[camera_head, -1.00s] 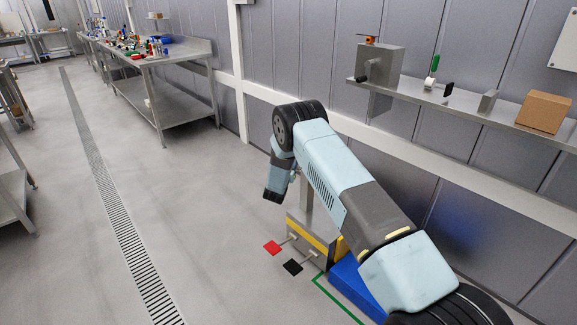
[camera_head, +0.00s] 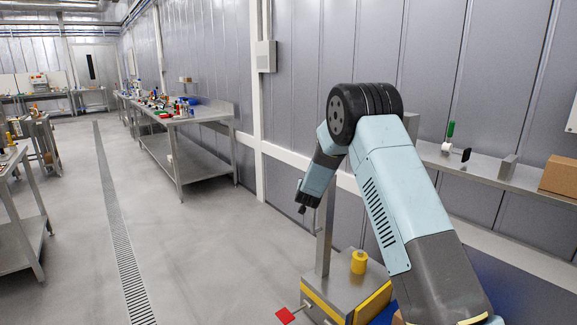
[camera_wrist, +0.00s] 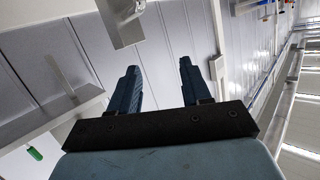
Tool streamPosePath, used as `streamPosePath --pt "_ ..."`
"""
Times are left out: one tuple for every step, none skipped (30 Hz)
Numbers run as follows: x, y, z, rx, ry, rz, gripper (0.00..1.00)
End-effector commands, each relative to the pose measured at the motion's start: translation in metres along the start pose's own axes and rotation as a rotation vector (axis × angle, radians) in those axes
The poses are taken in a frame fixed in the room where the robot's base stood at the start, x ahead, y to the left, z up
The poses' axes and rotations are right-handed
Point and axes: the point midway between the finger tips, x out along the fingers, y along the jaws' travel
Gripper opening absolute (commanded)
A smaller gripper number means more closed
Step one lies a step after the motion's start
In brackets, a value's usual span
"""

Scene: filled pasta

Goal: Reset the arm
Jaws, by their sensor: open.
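My arm rises from the lower right in the head view and bends at a black joint, its forearm hanging down to the left. The end of the arm shows there beside a metal post, but its fingers are too small to read. In the wrist view my gripper (camera_wrist: 160,88) shows two dark blue fingers set well apart, with nothing between them. It is open and empty.
A yellow-striped metal machine (camera_head: 345,295) with a yellow knob (camera_head: 359,262) and a red pedal (camera_head: 285,316) stands below my arm. A wall shelf (camera_head: 480,168) holds a cardboard box (camera_head: 560,172). A cluttered steel table (camera_head: 190,118) stands farther left. The floor between is clear.

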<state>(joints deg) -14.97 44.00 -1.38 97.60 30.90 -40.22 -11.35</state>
Motion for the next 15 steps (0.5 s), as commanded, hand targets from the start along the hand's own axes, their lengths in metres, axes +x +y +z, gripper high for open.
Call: streamPosePath --pt "-0.011 0.002 -0.018 0.004 -0.014 -0.013 0.48" --pt "-0.017 0.003 -0.026 0.007 -0.026 -0.02 0.48" --pt "-0.025 0.005 -0.036 0.009 -0.041 -0.03 0.48" --pt "-0.032 0.006 -0.044 0.009 -0.052 -0.038 0.48" --pt "-0.038 0.007 -0.051 0.01 -0.064 -0.045 0.48" --pt "-0.047 0.008 -0.06 0.011 -0.081 -0.054 0.48" --pt "-0.054 0.01 -0.067 0.011 -0.092 -0.062 0.48" --pt "-0.062 0.011 -0.074 0.01 -0.103 -0.069 0.48" --pt "-0.072 0.013 -0.083 0.01 -0.119 -0.077 0.48" --pt "-0.079 0.015 -0.089 0.01 -0.131 -0.083 0.48" --pt "-0.087 0.017 -0.095 0.009 -0.143 -0.09 0.48" --pt "-0.098 0.019 -0.103 0.008 -0.158 -0.098 0.48" --pt "-0.106 0.021 -0.108 0.008 -0.17 -0.104 0.48" --pt "-0.114 0.023 -0.113 0.007 -0.182 -0.109 0.48" --pt "-0.126 0.026 -0.12 0.004 -0.197 -0.117 0.48"
